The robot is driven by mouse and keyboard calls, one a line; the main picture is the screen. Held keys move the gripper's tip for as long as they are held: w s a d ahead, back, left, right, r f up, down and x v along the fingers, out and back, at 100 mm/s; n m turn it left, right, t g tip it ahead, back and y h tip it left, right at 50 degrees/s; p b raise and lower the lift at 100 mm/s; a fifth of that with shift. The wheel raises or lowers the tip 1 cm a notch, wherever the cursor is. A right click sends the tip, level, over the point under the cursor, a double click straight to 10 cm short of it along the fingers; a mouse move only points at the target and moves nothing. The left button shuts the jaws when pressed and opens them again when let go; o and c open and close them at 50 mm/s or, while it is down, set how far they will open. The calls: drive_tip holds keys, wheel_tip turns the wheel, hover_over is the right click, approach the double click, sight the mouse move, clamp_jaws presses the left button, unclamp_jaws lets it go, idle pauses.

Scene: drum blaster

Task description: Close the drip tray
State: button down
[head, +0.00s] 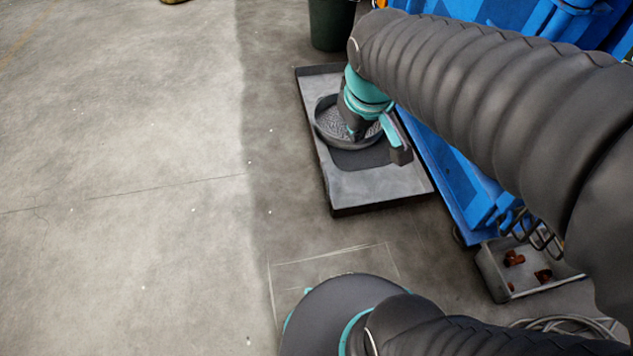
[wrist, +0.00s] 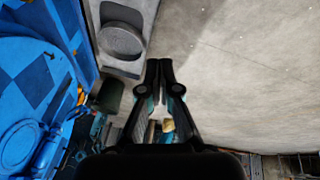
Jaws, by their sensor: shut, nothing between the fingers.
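The drip tray (head: 378,188) is a grey, shallow rectangular tray low by the floor, sticking out beside the blue machine (head: 445,165). A round dark dish (head: 335,118) with a speckled inside sits in it. My gripper (head: 354,130) appears over the dish in the head view; its fingertips are hard to make out there, and I cannot tell whether it touches anything. In the wrist view, the fingers of my gripper (wrist: 158,65) are shut and empty. The tray (wrist: 128,12) and the dish (wrist: 121,40) show beyond the fingertips at the upper left.
A dark green bin (head: 330,25) stands just past the tray's far end. A small grey box (head: 493,275) with rusty pieces lies at the lower right, near a coiled cable (head: 565,322). The concrete floor (head: 130,180) left of the tray is clear.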

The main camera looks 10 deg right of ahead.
drive_tip(key=w+a+f+n+g+h+b, duration=0.3)
drive_tip(key=w+f+n, duration=0.9)
drive_tip(key=w+f, duration=1.15)
drive_tip(key=w+a+f+n+b, duration=0.1)
drive_tip(key=a+f+n, duration=0.1)
drive_tip(key=f, duration=0.6)
drive_tip(key=w+a+f+n+b, duration=0.1)
drive_tip(key=a+f+n, duration=0.15)
drive_tip(key=f, duration=0.65)
drive_tip(key=w+d+f+b, duration=0.1)
drive_tip(key=d+f+b, duration=0.1)
drive_tip(key=d+f, duration=0.5)
drive_tip(key=shift+w+d+f+g, duration=0.3)
drive_tip(key=shift+w+f+g, duration=0.1)
drive_tip(key=shift+f, duration=1.35)
